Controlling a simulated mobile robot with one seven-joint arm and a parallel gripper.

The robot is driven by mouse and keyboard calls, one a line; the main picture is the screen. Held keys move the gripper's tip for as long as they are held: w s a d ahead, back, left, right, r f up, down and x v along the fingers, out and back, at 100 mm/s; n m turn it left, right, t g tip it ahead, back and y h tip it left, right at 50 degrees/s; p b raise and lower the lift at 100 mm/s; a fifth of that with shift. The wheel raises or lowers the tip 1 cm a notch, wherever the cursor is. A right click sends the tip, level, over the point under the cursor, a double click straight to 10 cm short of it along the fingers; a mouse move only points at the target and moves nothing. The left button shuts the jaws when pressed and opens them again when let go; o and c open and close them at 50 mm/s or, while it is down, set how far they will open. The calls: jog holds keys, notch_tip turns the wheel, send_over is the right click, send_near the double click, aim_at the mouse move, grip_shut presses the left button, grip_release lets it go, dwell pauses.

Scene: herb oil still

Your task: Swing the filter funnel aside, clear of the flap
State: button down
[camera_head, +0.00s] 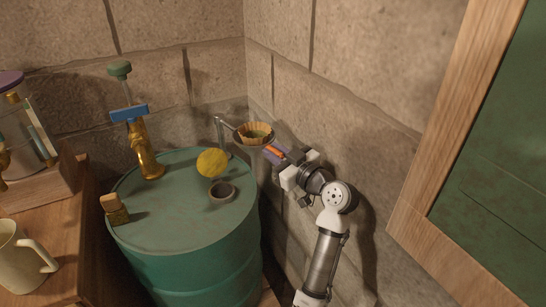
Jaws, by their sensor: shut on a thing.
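The filter funnel (257,137), a small bowl with a fluted tan rim, hangs on a thin metal arm from a post (221,133) at the drum's back edge. It is out past the drum's right rim, close to the stone wall. My gripper (273,152) is shut at the funnel's right side, around an orange part that looks like its handle; the exact grip is too small to see. A round yellow disc (212,162), seemingly the flap, stands tilted up beside a dark round collar (221,191) on the drum top. The funnel is apart from both.
The green drum (185,228) carries a brass tap-like fitting (144,150) with a blue handle, and a brush (116,209). A wooden table (85,240) with a mug (22,262) stands left. A framed green panel (490,170) is at right. The wall is close behind my gripper.

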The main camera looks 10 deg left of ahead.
jog(key=shift+a+r, duration=0.2)
jog(key=shift+a, duration=0.15)
jog(key=c, duration=1.3)
grip_release()
jog(key=shift+c, duration=0.2)
jog(key=shift+s+d+f, duration=0.2)
jog(key=shift+s+d, duration=0.05)
jog(key=shift+d, duration=0.15)
jog(key=b+v, duration=0.2)
jog(key=v, duration=0.4)
jog(key=shift+s+d, duration=0.2)
jog(key=shift+s, duration=0.05)
jog(key=shift+r, duration=0.15)
jog(key=shift+c, duration=0.2)
